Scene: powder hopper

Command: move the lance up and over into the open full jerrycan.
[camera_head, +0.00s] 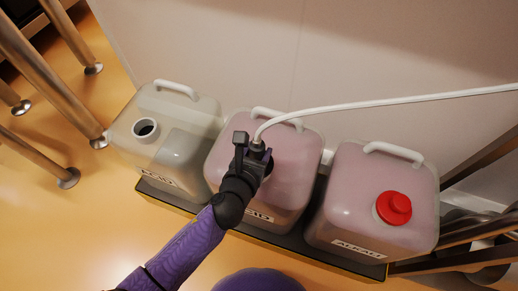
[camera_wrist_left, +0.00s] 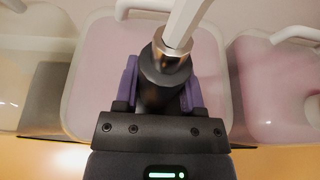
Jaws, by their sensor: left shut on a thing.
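My left gripper (camera_head: 256,158) is shut on the dark head of the lance (camera_head: 258,146), with a white hose coming out of its top. In the left wrist view the lance head (camera_wrist_left: 163,75) sits upright between the purple fingers (camera_wrist_left: 160,88). Both are over the middle pink jerrycan (camera_head: 294,178). The gripper hides most of that can's mouth, so I cannot tell whether the lance's lower end is in it. The left jerrycan (camera_head: 192,112), pale grey-green, has an open, empty neck (camera_head: 145,129). My right gripper is out of view.
A right pink jerrycan (camera_head: 345,200), labelled ALKALI, has a red cap (camera_head: 394,208). The cans stand on a dark tray (camera_head: 172,196) against a pale wall. The white hose (camera_head: 390,101) runs off right. Metal legs (camera_head: 50,75) stand at left; more stand at right.

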